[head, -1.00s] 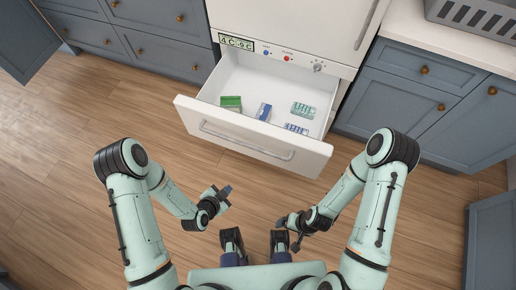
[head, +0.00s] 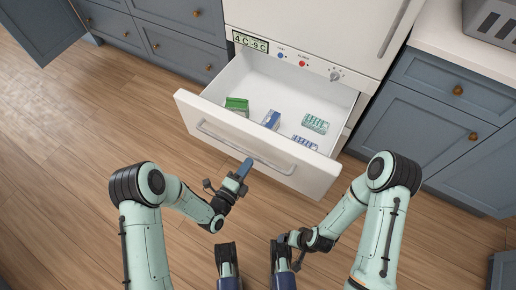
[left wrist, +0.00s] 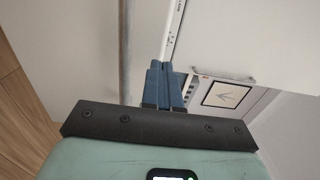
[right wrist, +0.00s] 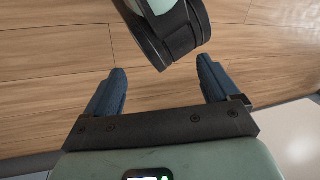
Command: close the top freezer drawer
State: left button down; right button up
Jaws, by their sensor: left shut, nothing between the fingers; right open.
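The white freezer drawer (head: 180,103) stands pulled out from the fridge-freezer, with its handle bar (head: 215,134) across the front. Inside lie a green box (head: 237,105), a blue box (head: 271,119) and two pale patterned packs (head: 315,123) (head: 305,142). My left gripper (head: 245,168) is shut and empty, its tips close to the middle of the drawer front by the handle; contact cannot be told. The left wrist view shows the shut fingers (left wrist: 163,84) beside the grey bar (left wrist: 127,50). My right gripper (right wrist: 160,78) is open and empty over the floor, low in front of the drawer.
A control panel (head: 290,60) with a display, buttons and a knob is above the drawer. Blue-grey cabinets (head: 425,125) flank the appliance, and a grey basket (head: 490,20) stands on the right counter. Wooden floor (head: 100,130) is clear at the left.

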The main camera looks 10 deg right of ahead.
aim_at(263, 142)
pick_arm(q)
jog(key=b+x, duration=0.1)
jog(key=x, duration=0.6)
jog(key=shift+w+d, duration=0.25)
jog(key=shift+w, duration=0.05)
pick_arm(e)
jog(key=shift+w+d+f+t, duration=0.3)
jog(key=shift+w+d+f, duration=0.15)
jog(key=shift+w+f, duration=0.3)
pick_arm(q)
jog(key=shift+f, duration=0.1)
pick_arm(e)
jog(key=shift+w, duration=0.2)
